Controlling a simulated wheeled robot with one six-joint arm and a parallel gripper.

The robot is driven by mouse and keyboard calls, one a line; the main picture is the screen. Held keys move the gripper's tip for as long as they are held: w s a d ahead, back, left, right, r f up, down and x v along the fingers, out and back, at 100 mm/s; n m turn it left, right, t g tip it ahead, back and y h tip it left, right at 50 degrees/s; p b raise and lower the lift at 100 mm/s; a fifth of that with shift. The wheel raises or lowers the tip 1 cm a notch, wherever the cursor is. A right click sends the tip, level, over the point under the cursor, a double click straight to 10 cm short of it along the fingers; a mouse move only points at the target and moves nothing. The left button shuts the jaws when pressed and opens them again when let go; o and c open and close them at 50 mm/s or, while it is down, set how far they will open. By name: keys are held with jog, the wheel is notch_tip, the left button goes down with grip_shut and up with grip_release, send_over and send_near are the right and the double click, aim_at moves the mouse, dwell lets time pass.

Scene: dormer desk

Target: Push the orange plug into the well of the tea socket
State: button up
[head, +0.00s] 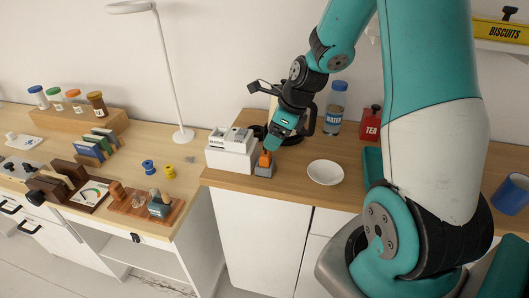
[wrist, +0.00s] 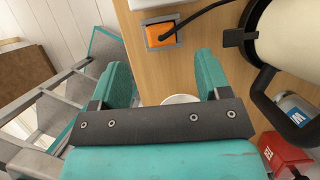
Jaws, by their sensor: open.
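The orange plug (head: 265,159) stands on the grey tea socket (head: 264,171) near the counter's left end, with orange showing above the grey. In the wrist view the plug (wrist: 158,36), with a black cord leading off right, sits inside the outline of the grey socket (wrist: 146,22). I cannot tell how deep it is in the well. My gripper (head: 269,147) is just above the plug in the head view and hides part of it. In the wrist view my gripper (wrist: 164,70) has its fingers wide apart with nothing between them; the plug lies beyond the fingertips.
A white box (head: 229,160) stands left of the socket, and a white bowl (head: 325,172) to its right. A cream kettle (wrist: 290,35) with a black handle is close by. A water bottle (head: 335,108) and a red tea tin (head: 371,123) stand behind.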

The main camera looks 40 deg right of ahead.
aim_at(264, 153)
jog(key=x, duration=0.8)
jog(key=shift+r, duration=0.1)
jog(key=c, duration=1)
